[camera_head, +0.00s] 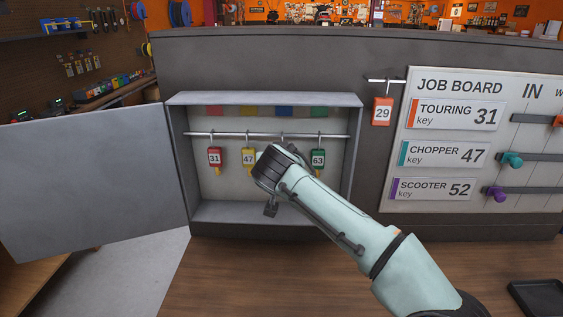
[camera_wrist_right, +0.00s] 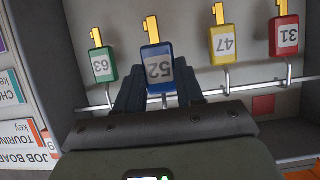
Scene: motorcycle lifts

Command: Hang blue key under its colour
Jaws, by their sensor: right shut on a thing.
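The blue key (camera_wrist_right: 158,68), tagged 52, is between the fingers of my right gripper (camera_wrist_right: 158,84), which is shut on it. In the right wrist view, which is upside down, a hook shows right by the tag; I cannot tell whether the tag's loop is on it. In the head view my right wrist hides the blue key. It reaches into the open key cabinet (camera_head: 176,150), below the blue colour patch (camera_head: 284,112). The hook rail (camera_head: 225,134) runs under the patches. My left gripper is not in view.
A red key (camera_head: 215,158) tagged 31, a yellow key (camera_head: 248,158) tagged 47 and a green key (camera_head: 318,158) tagged 63 hang beside it. The cabinet door (camera_head: 95,185) stands open at left. An orange-red tag 29 (camera_head: 382,111) hangs outside, near the job board (camera_head: 480,85).

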